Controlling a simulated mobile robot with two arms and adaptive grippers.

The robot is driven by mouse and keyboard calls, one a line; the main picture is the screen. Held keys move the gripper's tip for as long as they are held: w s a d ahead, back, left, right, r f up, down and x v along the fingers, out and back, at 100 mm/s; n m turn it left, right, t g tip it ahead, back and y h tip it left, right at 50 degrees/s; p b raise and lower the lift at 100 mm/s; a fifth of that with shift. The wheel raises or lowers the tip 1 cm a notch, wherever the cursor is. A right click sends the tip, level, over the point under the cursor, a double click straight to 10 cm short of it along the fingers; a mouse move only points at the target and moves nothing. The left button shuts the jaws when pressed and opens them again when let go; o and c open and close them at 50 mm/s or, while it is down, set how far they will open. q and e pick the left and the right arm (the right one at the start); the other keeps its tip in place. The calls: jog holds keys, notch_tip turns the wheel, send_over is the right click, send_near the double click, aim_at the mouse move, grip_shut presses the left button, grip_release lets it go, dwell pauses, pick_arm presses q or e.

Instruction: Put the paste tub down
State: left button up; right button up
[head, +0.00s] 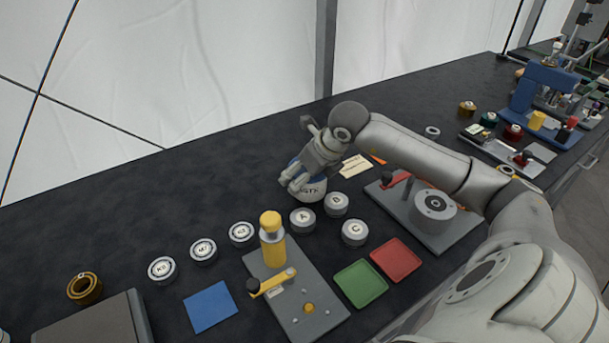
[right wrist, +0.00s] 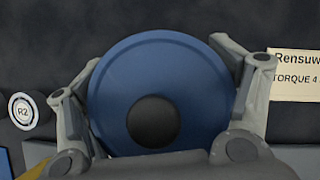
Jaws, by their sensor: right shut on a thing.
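The paste tub (head: 309,192) is a white tub with a blue lid and dark lettering, partly hidden by the gripper in the head view. In the right wrist view its round blue lid (right wrist: 190,78) with a dark round knob fills the middle. My right gripper (head: 299,182) is shut on the tub, with one finger on each side of it. The tub is upright, at or just above the dark bench top (head: 230,180); I cannot tell whether it touches. My left gripper is not in view.
Round grey weights marked A (head: 302,220) and C (head: 354,233) stand close in front of the tub. A paper card (head: 355,166) lies right of it. The bench left of the tub is clear.

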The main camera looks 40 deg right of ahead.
jog(key=shift+f, duration=0.5)
jog(key=shift+f, duration=0.25)
jog(key=o, duration=2)
jog(key=shift+r, duration=0.1)
jog(key=shift+o, duration=0.2)
